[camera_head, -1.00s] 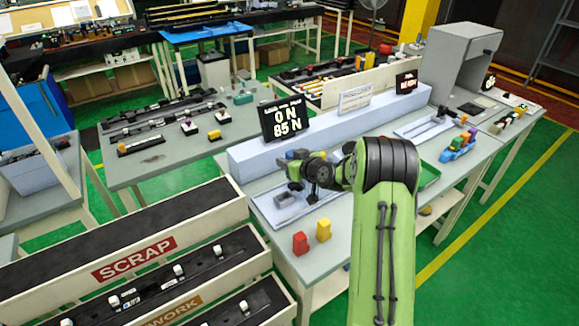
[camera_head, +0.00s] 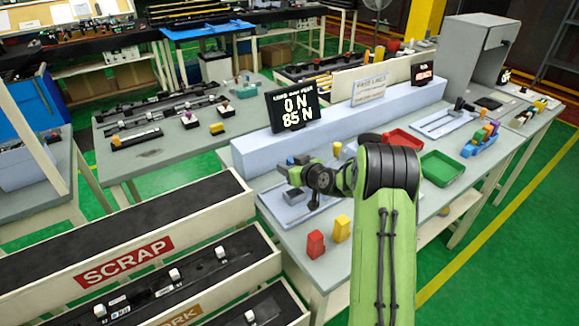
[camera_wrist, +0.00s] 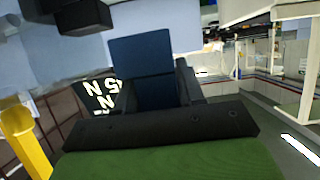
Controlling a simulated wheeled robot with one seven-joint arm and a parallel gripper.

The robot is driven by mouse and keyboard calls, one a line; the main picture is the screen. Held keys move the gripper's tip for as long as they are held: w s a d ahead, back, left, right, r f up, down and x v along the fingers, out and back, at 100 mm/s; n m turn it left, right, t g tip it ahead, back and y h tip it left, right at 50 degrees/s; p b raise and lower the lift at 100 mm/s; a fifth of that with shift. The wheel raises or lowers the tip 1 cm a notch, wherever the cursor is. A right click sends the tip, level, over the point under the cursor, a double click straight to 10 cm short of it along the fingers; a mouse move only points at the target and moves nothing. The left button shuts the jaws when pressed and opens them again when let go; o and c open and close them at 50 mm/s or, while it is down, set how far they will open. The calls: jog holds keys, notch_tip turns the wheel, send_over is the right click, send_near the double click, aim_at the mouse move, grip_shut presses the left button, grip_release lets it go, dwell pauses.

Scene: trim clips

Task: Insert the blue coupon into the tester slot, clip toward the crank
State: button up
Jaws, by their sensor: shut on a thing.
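The blue coupon (camera_wrist: 142,55) stands up between the dark fingers of my gripper (camera_wrist: 150,92) in the wrist view. My gripper is shut on it. In the head view my gripper (camera_head: 318,178) is over the near end of the bench, by the grey tester fixture (camera_head: 275,205), and the coupon cannot be made out there. My gripper and arm cover part of the fixture. A dark block (camera_wrist: 80,14) is at the upper left of the wrist view, apart from the coupon. I cannot make out the slot, the crank or the clip's direction.
A red block (camera_head: 315,244) and a yellow block (camera_head: 341,229) stand at the bench's near edge. A display (camera_head: 293,107) reading 0 N and 85 N stands behind the fixture. Red (camera_head: 403,139) and green (camera_head: 443,168) trays lie right. A SCRAP bin (camera_head: 125,258) is at left.

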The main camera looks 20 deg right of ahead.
jog(key=b, duration=0.1)
send_over(290, 189)
jog(key=shift+f, duration=2.2)
jog(key=shift+f+b, duration=1.55)
jog(key=shift+b, duration=0.75)
jog(key=shift+f+b, duration=0.35)
jog(key=shift+b, duration=0.3)
